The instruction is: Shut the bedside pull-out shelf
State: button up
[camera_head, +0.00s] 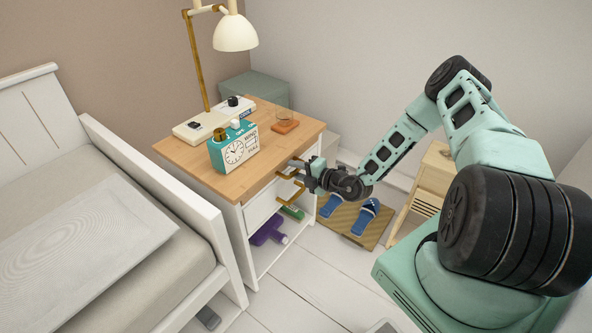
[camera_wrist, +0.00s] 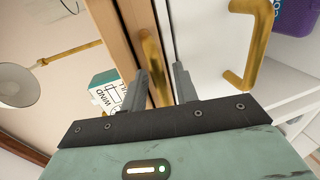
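The bedside table (camera_head: 281,204) is white with a wooden top, beside the bed. Its pull-out shelf, a narrow wooden front (camera_wrist: 137,22) just under the top, has a brass handle (camera_wrist: 153,62). How far the shelf stands out is hard to tell, as my arm covers part of it. My gripper (camera_head: 297,172) is at this front; in the wrist view my gripper (camera_wrist: 162,82) is open, with one finger on each side of the handle. Contact with the handle is unclear.
A white drawer below has another brass handle (camera_wrist: 258,45). On top stand a teal clock (camera_head: 234,149), a lamp (camera_head: 235,33) and a glass on an orange coaster (camera_head: 285,127). A purple bottle (camera_head: 268,231) lies low inside. Blue slippers (camera_head: 365,217) rest on a mat.

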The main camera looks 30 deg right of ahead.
jog(key=p+v, duration=0.2)
jog(key=v, duration=1.5)
